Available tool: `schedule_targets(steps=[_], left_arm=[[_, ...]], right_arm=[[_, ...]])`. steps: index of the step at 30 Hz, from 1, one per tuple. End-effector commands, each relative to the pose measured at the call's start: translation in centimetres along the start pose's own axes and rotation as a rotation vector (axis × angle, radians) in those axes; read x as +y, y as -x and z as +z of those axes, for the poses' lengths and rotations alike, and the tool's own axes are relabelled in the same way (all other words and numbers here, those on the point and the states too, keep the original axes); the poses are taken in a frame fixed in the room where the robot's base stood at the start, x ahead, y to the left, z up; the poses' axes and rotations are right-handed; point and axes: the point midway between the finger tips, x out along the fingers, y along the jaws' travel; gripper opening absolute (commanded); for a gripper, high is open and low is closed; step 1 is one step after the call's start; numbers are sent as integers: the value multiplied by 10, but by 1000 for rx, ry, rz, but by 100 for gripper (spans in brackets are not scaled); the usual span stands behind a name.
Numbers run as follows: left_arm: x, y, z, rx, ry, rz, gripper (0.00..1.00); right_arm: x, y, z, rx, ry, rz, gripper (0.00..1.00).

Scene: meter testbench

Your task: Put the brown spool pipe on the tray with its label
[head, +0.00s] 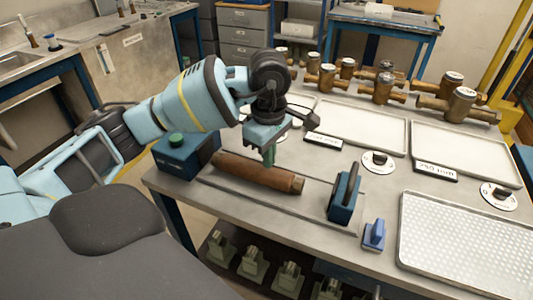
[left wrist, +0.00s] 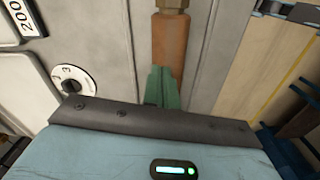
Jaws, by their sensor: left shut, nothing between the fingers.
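The brown spool pipe (head: 258,174) lies on its side on the bench fixture between a blue block and a blue clamp. It also shows in the left wrist view (left wrist: 170,42), with a brass-coloured end at the top. My left gripper (head: 269,157) points down at the pipe with its green fingers (left wrist: 159,86) closed and empty; I cannot tell if they touch it. Two plain white trays, one behind (head: 365,125) and one at right (head: 460,150), have black labels in front. The right label (head: 436,171) seems to read 250 mm; the other (head: 324,140) is partly hidden. My right gripper is not seen.
Several brass meters (head: 383,88) stand along the back of the bench. Round numbered dials with black knobs (head: 378,161) sit in front of the trays. A perforated tray (head: 470,245) is at front right. The blue clamp (head: 344,194) and a small blue part (head: 374,235) stand nearby.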

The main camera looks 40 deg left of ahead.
Motion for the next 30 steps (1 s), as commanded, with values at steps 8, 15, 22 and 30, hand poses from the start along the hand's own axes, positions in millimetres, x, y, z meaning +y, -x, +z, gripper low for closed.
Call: schedule_targets(steps=[8,15,22,30], left_arm=[[-3,5,3,0,-7,-19,0],[-8,15,4,-2,-10,-23,0],[-7,9,50,-3,-14,-24,0],[-7,10,100,-2,-10,-22,0]], right_arm=[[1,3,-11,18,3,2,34],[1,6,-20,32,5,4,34],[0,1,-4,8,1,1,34],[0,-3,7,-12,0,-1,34]])
